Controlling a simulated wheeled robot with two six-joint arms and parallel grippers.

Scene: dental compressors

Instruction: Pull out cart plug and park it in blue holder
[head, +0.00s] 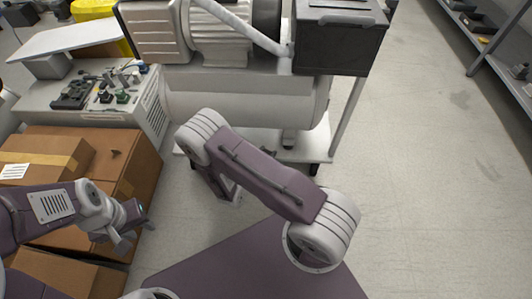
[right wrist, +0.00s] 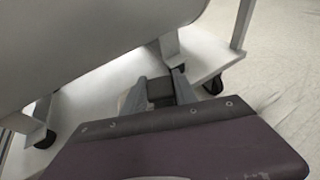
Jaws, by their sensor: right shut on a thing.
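My right gripper (right wrist: 160,92) shows in the right wrist view with its fingers shut on a small dark block, which I take for the plug (right wrist: 160,89). It is low beside the white cart (right wrist: 205,57), under the pale rounded tank. In the head view my right arm hides most of that gripper and the plug. The cart (head: 312,150) carries the compressor (head: 228,32). My left gripper (head: 124,228) hangs at the left beside the cardboard boxes, its fingers apart and empty. I cannot make out a blue holder or the plug's socket.
Cardboard boxes (head: 145,165) stack at the left. A grey cabinet (head: 140,112) with small fittings on top stands behind them. A dark box (head: 338,42) sits on the cart's right. Floor is open at the right, up to the shelves (head: 490,45).

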